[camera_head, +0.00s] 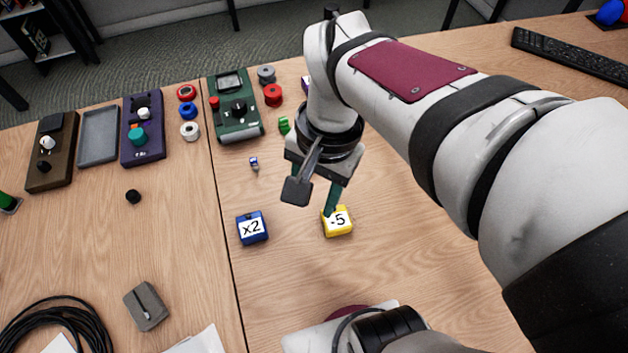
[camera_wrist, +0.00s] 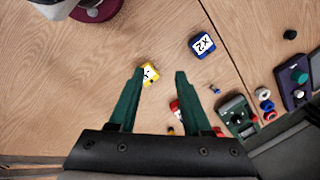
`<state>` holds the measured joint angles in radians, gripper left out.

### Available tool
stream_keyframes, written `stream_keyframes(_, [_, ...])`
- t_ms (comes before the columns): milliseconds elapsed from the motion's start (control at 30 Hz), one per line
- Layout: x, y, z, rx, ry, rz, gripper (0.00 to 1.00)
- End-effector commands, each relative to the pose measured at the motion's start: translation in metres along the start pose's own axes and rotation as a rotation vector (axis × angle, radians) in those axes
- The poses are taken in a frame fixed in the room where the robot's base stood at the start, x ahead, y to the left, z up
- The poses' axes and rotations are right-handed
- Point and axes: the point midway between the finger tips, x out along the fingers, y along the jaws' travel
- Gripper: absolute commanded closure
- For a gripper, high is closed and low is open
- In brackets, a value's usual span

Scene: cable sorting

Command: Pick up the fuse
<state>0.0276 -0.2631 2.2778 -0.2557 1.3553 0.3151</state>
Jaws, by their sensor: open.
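A small blue-and-white piece (camera_head: 254,163), which looks like the fuse, lies on the wooden table above the blue x2 block. It also shows in the wrist view (camera_wrist: 215,89), right of the right fingertip; it is too small to be sure what it is. My gripper (camera_head: 328,203) has green fingers and points down over the table, to the right of the small piece and close to the yellow -5 block (camera_head: 338,221). In the wrist view my gripper (camera_wrist: 160,73) is open and the yellow block (camera_wrist: 150,74) shows between its fingertips. Nothing is held.
The blue x2 block (camera_head: 252,228) stands left of the yellow block. A green device (camera_head: 237,120), a small green piece (camera_head: 284,126) and red and grey rings are farther back. A purple device (camera_head: 142,130) stands left of the table seam. Bare wood surrounds the small piece.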

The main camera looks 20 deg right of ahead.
Motion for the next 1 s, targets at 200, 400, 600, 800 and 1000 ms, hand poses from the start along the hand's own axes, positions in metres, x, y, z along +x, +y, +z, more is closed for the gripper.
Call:
stream_keyframes(200, [0.024, 0.05, 0.067, -0.286, -0.029, -0.031, 0.51])
stream_keyframes(400, [0.025, 0.051, 0.069, -0.298, -0.032, -0.031, 0.51])
stream_keyframes(600, [0.025, 0.051, 0.068, -0.297, -0.031, -0.031, 0.45])
stream_keyframes(800, [0.01, 0.026, 0.045, -0.187, -0.026, 0.001, 0.45])
stream_keyframes(1000, [0.0, -0.101, -0.052, 0.325, 0.07, 0.106, 0.45])
